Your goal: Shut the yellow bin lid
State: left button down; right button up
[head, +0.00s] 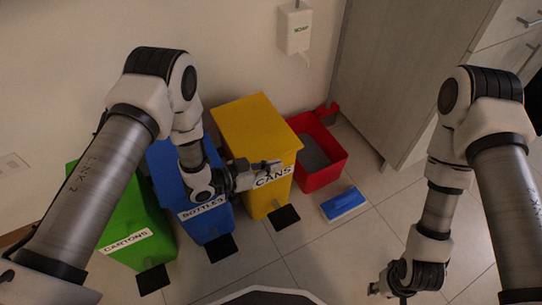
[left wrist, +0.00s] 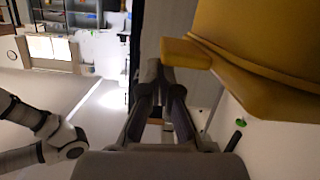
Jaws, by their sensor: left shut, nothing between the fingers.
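The yellow bin (head: 268,198), labelled CANS, stands between the blue bin and a red container. Its yellow lid (head: 252,122) lies over the top and looks down; whether it is fully seated is hard to tell. My left gripper (head: 272,165) is shut and empty, in front of the bin near the top of its label, just below the lid's front edge. In the left wrist view the yellow lid's lip (left wrist: 185,53) is close beside the fingertips. My right gripper (head: 374,290) hangs low over the floor at the right, away from the bins; its fingers are too small to read.
The blue bin (head: 205,222) and green bin (head: 125,215) stand to the left, partly behind my left arm. The red container (head: 325,170) is at the right, with a blue object (head: 344,203) on the floor. Black pedals (head: 284,217) stick out in front. A soap dispenser (head: 296,30) hangs above.

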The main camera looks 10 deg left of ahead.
pick_arm(q)
jog(key=shift+s+f, duration=0.15)
jog(key=shift+f, duration=0.4)
jog(key=shift+s+f, duration=0.15)
notch_tip(320, 180, up, 11)
jog(key=shift+w, duration=0.25)
